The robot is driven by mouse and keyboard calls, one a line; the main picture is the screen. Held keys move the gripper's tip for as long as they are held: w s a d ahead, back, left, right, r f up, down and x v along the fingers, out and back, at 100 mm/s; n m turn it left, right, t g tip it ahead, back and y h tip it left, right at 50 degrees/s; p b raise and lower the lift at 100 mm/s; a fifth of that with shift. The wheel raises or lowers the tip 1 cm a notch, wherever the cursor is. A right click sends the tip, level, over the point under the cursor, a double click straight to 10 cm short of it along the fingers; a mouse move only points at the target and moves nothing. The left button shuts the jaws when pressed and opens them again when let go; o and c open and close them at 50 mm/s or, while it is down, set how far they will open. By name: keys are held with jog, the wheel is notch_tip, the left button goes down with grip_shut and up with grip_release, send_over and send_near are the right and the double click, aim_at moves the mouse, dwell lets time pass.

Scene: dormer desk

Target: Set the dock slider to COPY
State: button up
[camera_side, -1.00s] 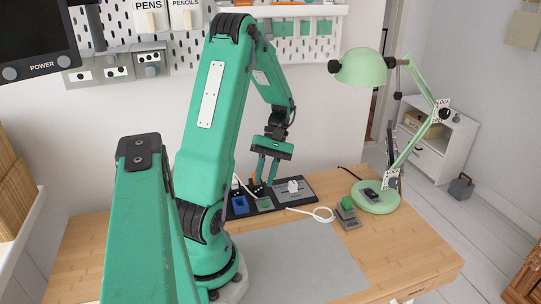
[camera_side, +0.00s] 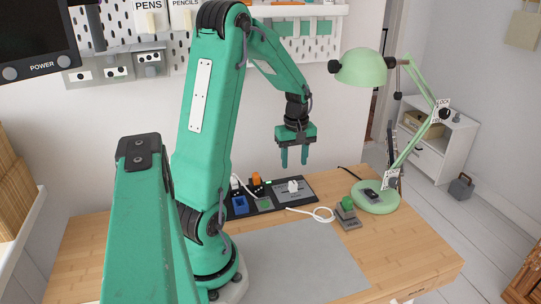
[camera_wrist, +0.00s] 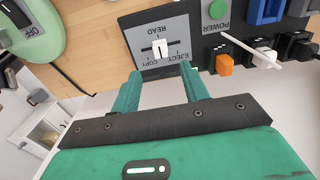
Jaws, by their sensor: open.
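The dock (camera_side: 305,199) is a black panel at the back of the desk. At its right end is a grey slider plate (camera_wrist: 177,28) with a white slider knob (camera_wrist: 159,49); the knob also shows in the side view (camera_side: 293,186). The plate is marked READ, EJECT and COPY, upside down in the wrist view. The knob stands near the middle of its short dark slot. My gripper (camera_side: 294,158) is open and empty, above the slider plate. In the wrist view its fingers (camera_wrist: 160,75) point toward the knob, apart from it.
A green lamp (camera_side: 375,198) and a small green-button box (camera_side: 347,213) stand right. The grey mat (camera_side: 300,262) is clear.

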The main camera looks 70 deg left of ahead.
aim_at(293, 182)
jog(key=shift+f, duration=3.9)
grip_shut()
